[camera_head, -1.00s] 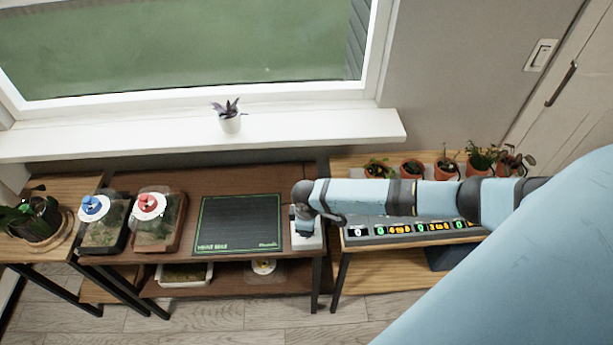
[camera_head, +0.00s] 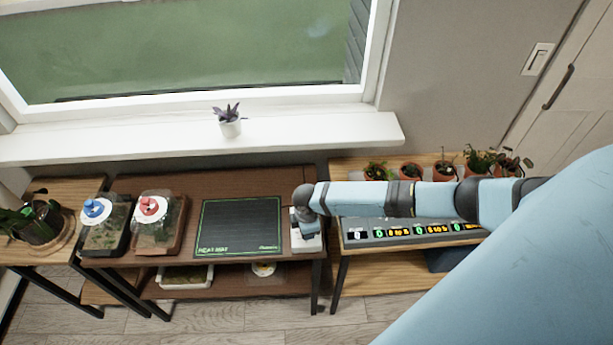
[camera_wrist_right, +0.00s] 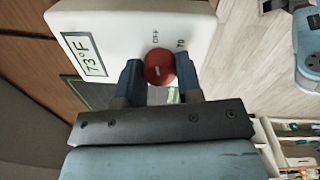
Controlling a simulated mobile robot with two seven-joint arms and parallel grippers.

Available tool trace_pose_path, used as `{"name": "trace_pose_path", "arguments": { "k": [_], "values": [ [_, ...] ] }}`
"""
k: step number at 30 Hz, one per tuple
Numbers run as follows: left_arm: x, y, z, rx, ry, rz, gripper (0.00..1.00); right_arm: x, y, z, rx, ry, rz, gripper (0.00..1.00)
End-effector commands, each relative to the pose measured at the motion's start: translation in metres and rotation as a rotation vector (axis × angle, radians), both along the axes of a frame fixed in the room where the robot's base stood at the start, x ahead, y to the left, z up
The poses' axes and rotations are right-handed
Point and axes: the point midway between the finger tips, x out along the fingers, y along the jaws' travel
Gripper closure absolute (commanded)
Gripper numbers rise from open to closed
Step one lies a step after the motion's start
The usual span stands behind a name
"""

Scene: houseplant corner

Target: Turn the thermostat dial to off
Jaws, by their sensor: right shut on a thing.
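The thermostat (camera_head: 308,243) is a white box at the right end of the brown table, mostly under my right wrist in the head view. In the right wrist view the thermostat (camera_wrist_right: 120,25) shows a "73°F" display, with "OFF" and "70" marks around a red dial (camera_wrist_right: 160,67). The dial's pale pointer line lies tilted, and I cannot tell exactly which mark it points at. My right gripper (camera_wrist_right: 160,75) is shut on the dial, one finger on each side. In the head view its fingers are hidden below the wrist. My left gripper is not in view.
A black heat mat (camera_head: 240,226) lies left of the thermostat. Two clear-lidded propagators, with a blue knob (camera_head: 96,209) and a red knob (camera_head: 150,206), stand further left. A control strip (camera_head: 410,230) and several potted plants (camera_head: 411,170) stand on the right table.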

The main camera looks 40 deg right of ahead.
Motion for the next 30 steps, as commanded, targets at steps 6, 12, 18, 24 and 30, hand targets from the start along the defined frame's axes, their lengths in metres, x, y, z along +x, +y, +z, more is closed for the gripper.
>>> {"name": "trace_pose_path", "arguments": {
  "k": [6, 12, 18, 24, 30],
  "values": [
    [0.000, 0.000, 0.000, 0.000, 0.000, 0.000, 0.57, 0.001, 0.000, 0.001, 0.000, -0.002, 0.001, 0.91],
    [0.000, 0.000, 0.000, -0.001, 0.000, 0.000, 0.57, 0.000, 0.000, 0.001, 0.001, -0.001, 0.000, 0.42],
    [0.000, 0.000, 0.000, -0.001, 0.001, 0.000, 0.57, 0.000, 0.000, 0.001, 0.000, -0.001, 0.000, 0.42],
    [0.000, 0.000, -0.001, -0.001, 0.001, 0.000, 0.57, 0.000, 0.000, 0.021, 0.000, -0.002, 0.000, 0.42],
    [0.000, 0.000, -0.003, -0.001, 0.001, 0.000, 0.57, -0.002, 0.001, 0.065, 0.001, -0.003, 0.001, 0.42]
  ]
}}
